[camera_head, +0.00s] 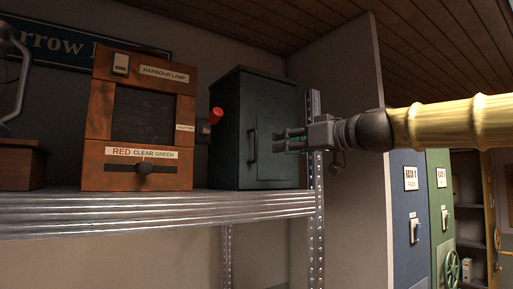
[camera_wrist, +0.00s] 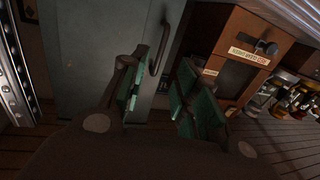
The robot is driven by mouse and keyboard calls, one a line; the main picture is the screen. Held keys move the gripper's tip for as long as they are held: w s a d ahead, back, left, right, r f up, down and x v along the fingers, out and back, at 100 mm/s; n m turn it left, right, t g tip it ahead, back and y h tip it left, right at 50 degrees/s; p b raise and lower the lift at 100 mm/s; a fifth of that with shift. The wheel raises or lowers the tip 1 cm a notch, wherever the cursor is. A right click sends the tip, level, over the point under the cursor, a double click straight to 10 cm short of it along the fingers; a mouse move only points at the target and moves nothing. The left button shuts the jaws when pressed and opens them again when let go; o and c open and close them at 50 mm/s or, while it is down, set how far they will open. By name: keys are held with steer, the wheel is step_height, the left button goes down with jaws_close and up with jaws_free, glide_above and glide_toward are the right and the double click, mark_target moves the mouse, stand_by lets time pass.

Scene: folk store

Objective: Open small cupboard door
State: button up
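The small cupboard (camera_head: 228,125) is a dark grey-green metal box on the shelf. Its door (camera_head: 275,115) looks shut and carries a dark vertical bar handle (camera_head: 253,146). My gripper (camera_head: 278,140) is in front of the door, to the right of the handle, with its fingers pointing left. In the wrist view my gripper (camera_wrist: 158,85) has its green-padded fingers apart with nothing between them. There the handle (camera_wrist: 163,48) shows beyond the fingertips, in line with the gap, on the pale door face (camera_wrist: 110,40). I see no contact with the handle.
An orange-brown lamp box (camera_head: 97,120) stands left of the cupboard, with a red knob (camera_head: 216,115) between them. The metal shelf edge (camera_head: 150,210) runs below. A perforated upright post (camera_head: 318,220) stands right beside my gripper. Blue (camera_head: 412,240) and green cabinets (camera_head: 440,190) are at right.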

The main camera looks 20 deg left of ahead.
mark_target(256, 156)
steer(key=p+x, duration=0.5)
steer(key=x, duration=0.6)
steer(key=shift+s+r, duration=0.15)
steer(key=shift+d, duration=0.1)
steer(key=shift+c, duration=0.5)
jaws_close()
